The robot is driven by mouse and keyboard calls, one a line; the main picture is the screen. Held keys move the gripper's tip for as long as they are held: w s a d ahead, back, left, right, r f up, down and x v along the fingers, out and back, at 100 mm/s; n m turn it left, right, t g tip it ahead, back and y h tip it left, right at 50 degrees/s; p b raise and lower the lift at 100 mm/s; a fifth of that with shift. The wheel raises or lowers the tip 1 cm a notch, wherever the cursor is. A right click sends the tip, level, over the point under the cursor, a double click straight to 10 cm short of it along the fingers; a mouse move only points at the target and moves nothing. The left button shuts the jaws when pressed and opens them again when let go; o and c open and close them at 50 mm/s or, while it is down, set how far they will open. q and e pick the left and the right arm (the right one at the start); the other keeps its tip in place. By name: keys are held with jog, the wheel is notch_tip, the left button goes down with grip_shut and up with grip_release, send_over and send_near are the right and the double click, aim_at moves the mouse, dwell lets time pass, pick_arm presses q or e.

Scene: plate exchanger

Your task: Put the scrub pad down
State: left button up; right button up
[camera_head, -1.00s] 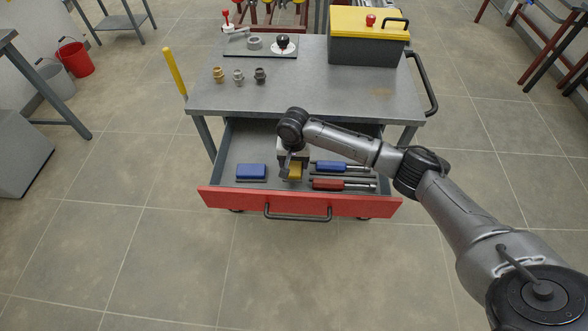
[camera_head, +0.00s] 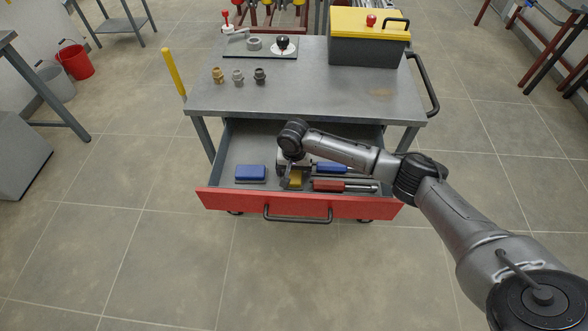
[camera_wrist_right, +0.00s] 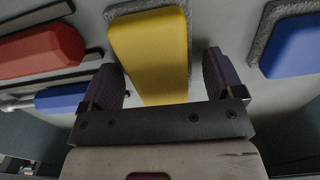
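A yellow pad (camera_head: 295,181) with a grey backing lies in the open drawer (camera_head: 228,160), near the middle of its front. In the right wrist view the yellow pad (camera_wrist_right: 150,55) reaches in between the two fingers of my right gripper (camera_wrist_right: 165,80). The fingers stand apart, with a clear gap between the pad and the right-hand finger. The gripper is open. In the head view the wrist hides part of the pad and the fingertips. A similar blue pad (camera_head: 250,173) lies to the left. My left gripper is not in view.
A red-handled tool (camera_head: 328,185) and a blue-handled tool (camera_head: 331,168) lie right of the yellow pad. The tabletop (camera_head: 310,95) is above the drawer's back, with several small fittings (camera_head: 238,77) and a toolbox (camera_head: 368,38). The red drawer front (camera_head: 235,202) rises before the pads.

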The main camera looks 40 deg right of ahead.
jog(key=shift+o, duration=0.2)
jog(key=shift+r, duration=0.3)
notch_tip(320, 180, up, 12)
jog(key=p, duration=0.4)
jog(key=shift+f, duration=0.15)
dwell(0.4)
